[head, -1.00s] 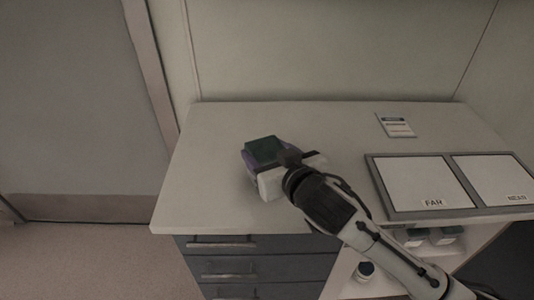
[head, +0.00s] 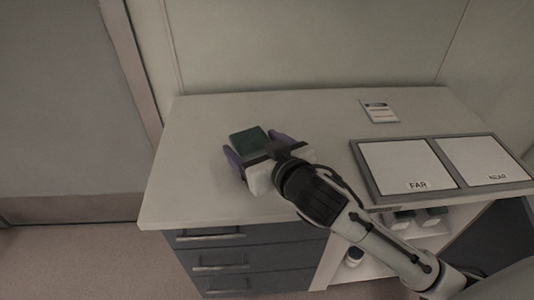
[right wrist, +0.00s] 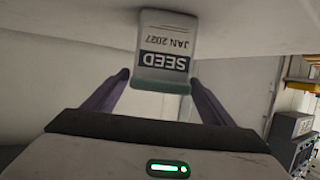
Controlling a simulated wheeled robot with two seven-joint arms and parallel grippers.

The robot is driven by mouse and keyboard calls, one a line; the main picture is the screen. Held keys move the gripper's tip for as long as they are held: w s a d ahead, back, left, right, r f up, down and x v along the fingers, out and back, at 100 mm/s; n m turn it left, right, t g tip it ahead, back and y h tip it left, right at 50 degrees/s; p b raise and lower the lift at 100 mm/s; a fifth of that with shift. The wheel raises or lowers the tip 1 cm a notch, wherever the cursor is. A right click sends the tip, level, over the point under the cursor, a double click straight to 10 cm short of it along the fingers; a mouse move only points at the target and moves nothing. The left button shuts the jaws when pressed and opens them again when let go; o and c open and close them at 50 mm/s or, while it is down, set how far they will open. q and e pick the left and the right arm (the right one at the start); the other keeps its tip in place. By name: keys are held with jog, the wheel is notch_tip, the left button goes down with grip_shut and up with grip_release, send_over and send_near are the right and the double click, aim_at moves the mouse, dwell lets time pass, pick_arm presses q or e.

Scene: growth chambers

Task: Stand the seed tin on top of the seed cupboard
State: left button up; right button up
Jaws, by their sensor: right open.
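The seed tin (head: 246,140), with a dark green top, stands on the light top (head: 190,190) of a unit with grey drawers, near its left part. I take this unit to be the seed cupboard; no label names it. In the right wrist view the tin (right wrist: 164,48) shows upside down, with a label reading SEED JAN 2027, its base against the pale surface. My right gripper (head: 254,146) is open, its purple fingers spread to either side of the tin. In the wrist view the fingertips stand apart from it. My left gripper is not in view.
A grey frame with two white panels, FAR (head: 405,165) and NEAR (head: 483,160), lies on the right part of the top. A small label card (head: 380,112) lies behind. Open shelves below hold a few containers (head: 354,256). The wall closes the back.

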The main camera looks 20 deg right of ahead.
jog(key=p+v, duration=0.1)
jog(key=v, duration=0.9)
jog(key=shift+s+p, duration=0.3)
jog(key=shift+p, duration=0.05)
